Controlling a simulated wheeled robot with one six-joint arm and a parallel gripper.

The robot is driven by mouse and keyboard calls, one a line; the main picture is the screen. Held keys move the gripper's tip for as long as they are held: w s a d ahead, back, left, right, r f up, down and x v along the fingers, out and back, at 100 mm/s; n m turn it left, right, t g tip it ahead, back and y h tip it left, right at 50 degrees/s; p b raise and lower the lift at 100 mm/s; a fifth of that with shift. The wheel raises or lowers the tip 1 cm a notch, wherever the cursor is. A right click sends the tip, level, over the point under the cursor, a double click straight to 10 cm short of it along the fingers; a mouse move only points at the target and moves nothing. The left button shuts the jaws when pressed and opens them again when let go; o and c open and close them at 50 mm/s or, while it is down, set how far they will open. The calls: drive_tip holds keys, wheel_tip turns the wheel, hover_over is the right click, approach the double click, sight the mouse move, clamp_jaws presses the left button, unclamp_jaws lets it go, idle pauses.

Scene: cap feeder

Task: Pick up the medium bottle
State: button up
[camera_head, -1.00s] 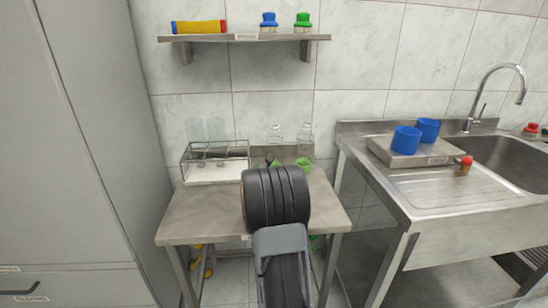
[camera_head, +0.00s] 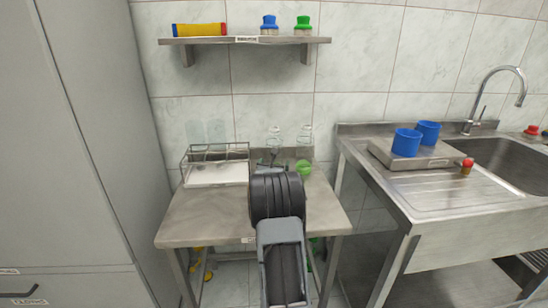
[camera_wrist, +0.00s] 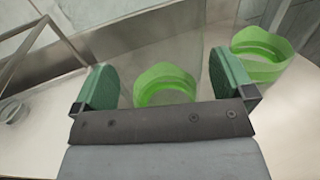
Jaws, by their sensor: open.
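Two clear bottles stand side by side at the back of the steel table, a left one (camera_head: 274,135) and a right one (camera_head: 304,134). I cannot tell from size which is the medium one. In the wrist view a green ring (camera_wrist: 165,88) around the foot of one clear bottle shows between my fingers. A second green ring (camera_wrist: 262,58) with clear walls above it is outside the right finger. My gripper (camera_wrist: 166,76) is open, its green pads on either side of the first ring, with gaps visible. In the head view my gripper (camera_head: 270,158) is in front of the left bottle and hides its foot.
A wire rack (camera_head: 216,174) with clear containers stands close on the left. The wall backs the table. A shelf (camera_head: 240,39) hangs above. The sink unit (camera_head: 440,200) with blue cups (camera_head: 406,143) is at right. The front left of the table is clear.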

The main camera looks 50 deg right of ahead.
drive_tip(key=c, duration=1)
